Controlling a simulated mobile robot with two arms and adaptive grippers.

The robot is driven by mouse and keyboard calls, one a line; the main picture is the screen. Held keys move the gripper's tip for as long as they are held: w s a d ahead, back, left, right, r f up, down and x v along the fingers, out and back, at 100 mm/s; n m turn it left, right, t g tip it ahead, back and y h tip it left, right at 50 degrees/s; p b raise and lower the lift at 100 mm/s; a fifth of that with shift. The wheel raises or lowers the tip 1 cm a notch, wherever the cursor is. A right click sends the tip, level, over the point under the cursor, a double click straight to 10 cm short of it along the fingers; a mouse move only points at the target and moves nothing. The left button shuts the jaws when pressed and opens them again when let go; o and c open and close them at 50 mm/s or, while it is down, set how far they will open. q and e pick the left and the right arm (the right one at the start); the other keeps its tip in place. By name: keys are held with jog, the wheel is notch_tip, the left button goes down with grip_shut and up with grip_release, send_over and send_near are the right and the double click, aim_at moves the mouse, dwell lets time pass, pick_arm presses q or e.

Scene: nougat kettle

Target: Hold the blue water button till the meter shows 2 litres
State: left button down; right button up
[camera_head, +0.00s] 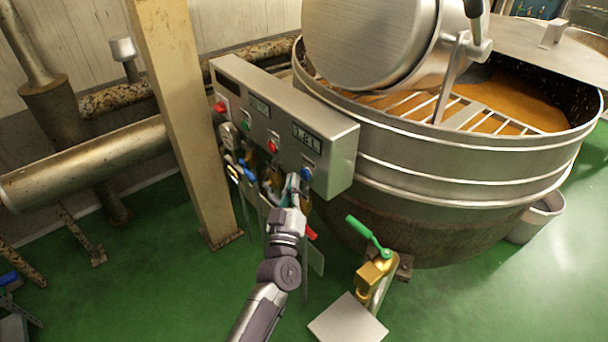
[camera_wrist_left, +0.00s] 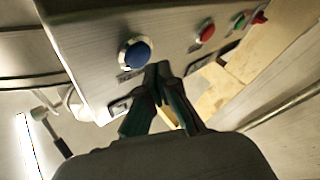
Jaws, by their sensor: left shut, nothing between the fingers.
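The blue water button (camera_head: 307,174) sits at the right end of the front of a steel control box (camera_head: 340,160). Above it is the meter (camera_head: 307,138), whose small digits look like 1.8 L, though they are hard to read. My left gripper (camera_head: 292,181) is shut and empty, its tips just left of the button in the head view. In the left wrist view the blue button (camera_wrist_left: 138,54) shows uncovered, and the closed fingertips (camera_wrist_left: 159,68) are close beside it. I cannot see them pressing it. My right gripper is not in view.
A red button (camera_head: 272,145) and a green one (camera_head: 245,127) lie further left on the box, with a red switch (camera_head: 220,107). A large kettle (camera_head: 440,165) stands behind right. A brass valve with a green handle (camera_head: 369,235) stands in front. A beige post (camera_head: 180,110) is left.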

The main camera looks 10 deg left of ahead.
pick_arm(q)
jog(key=shift+w, duration=0.1)
jog(key=shift+w+d, duration=0.25)
jog(key=shift+w+d, duration=0.35)
jog(key=shift+w, duration=0.05)
dwell(1.4)
jog(key=shift+s, duration=0.1)
jog(key=shift+s+a+p, duration=0.35)
jog(key=shift+s+a, duration=0.2)
jog(key=shift+s, duration=0.05)
jog(key=s+a+p, duration=0.1)
jog(key=s, duration=0.1)
jog(key=s+a+p, duration=0.1)
jog(key=s+a, duration=0.1)
dwell(0.5)
